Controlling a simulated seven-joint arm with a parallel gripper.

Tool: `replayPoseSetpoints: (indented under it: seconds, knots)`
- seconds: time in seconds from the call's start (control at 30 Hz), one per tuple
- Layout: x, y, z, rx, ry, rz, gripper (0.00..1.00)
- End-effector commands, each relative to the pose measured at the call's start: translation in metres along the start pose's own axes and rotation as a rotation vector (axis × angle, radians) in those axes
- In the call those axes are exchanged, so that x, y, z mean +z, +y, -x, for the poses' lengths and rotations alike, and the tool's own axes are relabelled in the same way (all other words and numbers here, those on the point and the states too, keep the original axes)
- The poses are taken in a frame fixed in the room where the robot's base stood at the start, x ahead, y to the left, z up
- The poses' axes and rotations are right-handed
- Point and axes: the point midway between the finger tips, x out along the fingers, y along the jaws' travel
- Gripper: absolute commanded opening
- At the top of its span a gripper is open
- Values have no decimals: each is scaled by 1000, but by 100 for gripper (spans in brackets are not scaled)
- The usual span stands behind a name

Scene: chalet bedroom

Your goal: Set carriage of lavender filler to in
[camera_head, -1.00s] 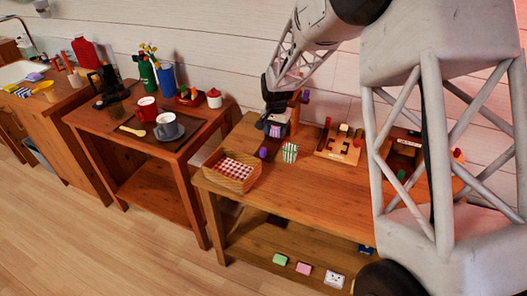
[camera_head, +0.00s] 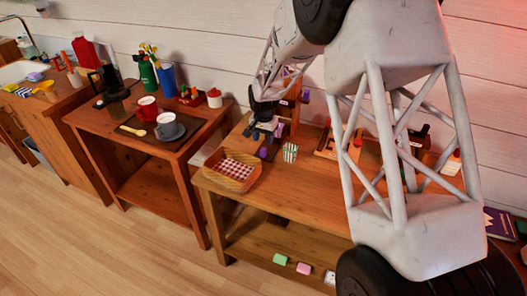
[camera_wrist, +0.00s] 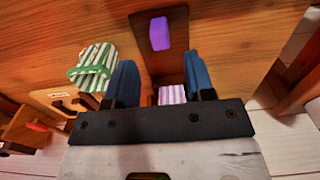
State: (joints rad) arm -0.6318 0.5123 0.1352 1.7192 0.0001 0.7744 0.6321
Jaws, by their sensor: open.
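The lavender filler (camera_head: 296,112) appears to be the upright wooden stand with purple parts at the back of the wooden table; my gripper and arm partly hide it. In the wrist view a purple block (camera_wrist: 160,33) lies on a dark wooden strip (camera_wrist: 175,60). A purple-and-white striped piece (camera_wrist: 171,94) shows between my fingers, near the gripper's base; I cannot tell whether it is the carriage or whether the fingers touch it. My gripper (camera_head: 263,133) is open, pointing down just left of the stand; its blue fingers are parted in the wrist view (camera_wrist: 160,82).
A green-and-white striped container (camera_head: 290,153) stands right of my gripper. A basket with a red checked cloth (camera_head: 236,168) is at the table's left. A wooden device (camera_head: 327,142) stands to the right, partly behind my arm.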

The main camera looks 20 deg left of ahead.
Motion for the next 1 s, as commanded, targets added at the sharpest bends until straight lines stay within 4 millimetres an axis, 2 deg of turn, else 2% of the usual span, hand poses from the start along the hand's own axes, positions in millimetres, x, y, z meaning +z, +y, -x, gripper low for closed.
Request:
replayPoseSetpoints:
  seconds: [0.5,0.7,1.0]
  knots:
    - [0,0,-57,1,-2,0,49]
    - [0,0,-68,0,-1,0,49]
    - [0,0,-69,-1,-1,0,49]
